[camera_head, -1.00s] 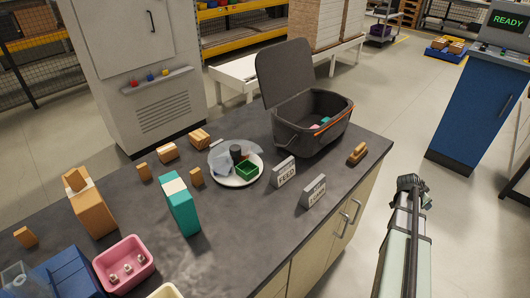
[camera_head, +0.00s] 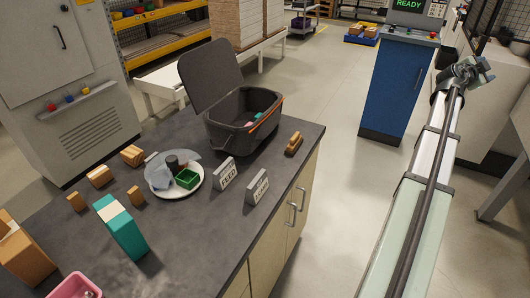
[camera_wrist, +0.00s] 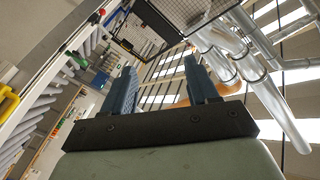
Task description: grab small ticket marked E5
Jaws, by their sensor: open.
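I cannot make out a ticket marked E5 in either view. My gripper (camera_head: 470,73) is at the far end of my arm, at the upper right of the head view, over the floor and well away from the counter. In the wrist view my gripper (camera_wrist: 160,72) has its two blue fingers apart, with nothing between them. It faces shelving and the ceiling there.
The dark counter (camera_head: 190,245) holds an open dark bin (camera_head: 232,128), a white plate (camera_head: 192,191), a FEED sign (camera_head: 224,173), a second sign (camera_head: 257,188), a teal carton (camera_head: 122,228) and several small boxes. A blue cabinet (camera_head: 398,85) stands behind. Floor lies between.

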